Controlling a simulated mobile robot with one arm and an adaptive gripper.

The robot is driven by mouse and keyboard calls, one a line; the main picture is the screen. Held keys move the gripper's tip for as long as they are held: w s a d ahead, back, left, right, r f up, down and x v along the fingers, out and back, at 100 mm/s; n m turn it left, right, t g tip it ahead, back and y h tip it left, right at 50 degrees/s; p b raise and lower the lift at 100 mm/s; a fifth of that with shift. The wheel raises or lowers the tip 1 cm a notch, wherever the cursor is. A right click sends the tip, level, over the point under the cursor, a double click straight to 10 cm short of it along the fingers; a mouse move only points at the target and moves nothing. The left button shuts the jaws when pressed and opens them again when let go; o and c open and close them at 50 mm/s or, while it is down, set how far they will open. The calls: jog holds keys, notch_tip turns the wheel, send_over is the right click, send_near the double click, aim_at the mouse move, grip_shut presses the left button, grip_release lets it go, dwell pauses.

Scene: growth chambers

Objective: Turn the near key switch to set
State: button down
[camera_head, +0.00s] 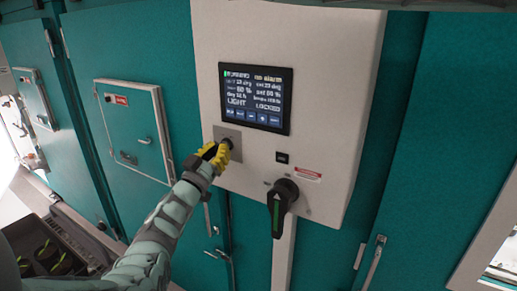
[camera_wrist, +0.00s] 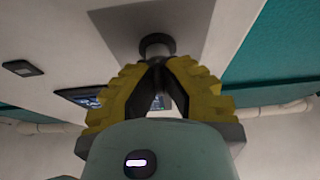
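The near key switch (camera_head: 229,142) sits on a square grey metal plate (camera_head: 236,149) on the white control panel, below the screen. My yellow-fingered gripper (camera_head: 222,150) is at this switch and covers part of it. In the wrist view, the round dark collar of the key switch (camera_wrist: 157,42) shows just beyond the fingertips. The two fingers of my gripper (camera_wrist: 156,65) lean together and close on the key part that sticks out of the collar. The key itself is mostly hidden between the tips, so its turned position cannot be read. The screen (camera_head: 255,97) shows "LOCKED" at its lower right.
Teal chamber doors flank the panel. A dark crate (camera_head: 55,250) stands at lower left.

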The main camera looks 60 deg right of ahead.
jog(key=m+g+b, duration=0.1)
jog(key=m, duration=0.1)
jog(key=m+g, duration=0.2)
jog(key=m, duration=0.1)
jog(key=shift+f+b, duration=0.2)
jog(key=shift+b, duration=0.15)
jog(key=shift+r+m+g+y+b, duration=0.15)
jog(key=shift+m+g+b, duration=0.3)
jog(key=shift+m, duration=0.65)
jog(key=shift+f+m+g+y+b, duration=0.1)
jog(key=shift+m+g+y+b, duration=0.15)
jog(key=shift+m+g, duration=0.6)
jog(key=shift+m+t, duration=0.3)
jog(key=shift+m, duration=0.15)
jog(key=c, duration=1.1)
grip_release()
jog(key=shift+r, duration=0.1)
jog(key=shift+c, duration=0.2)
jog(key=v, duration=1.2)
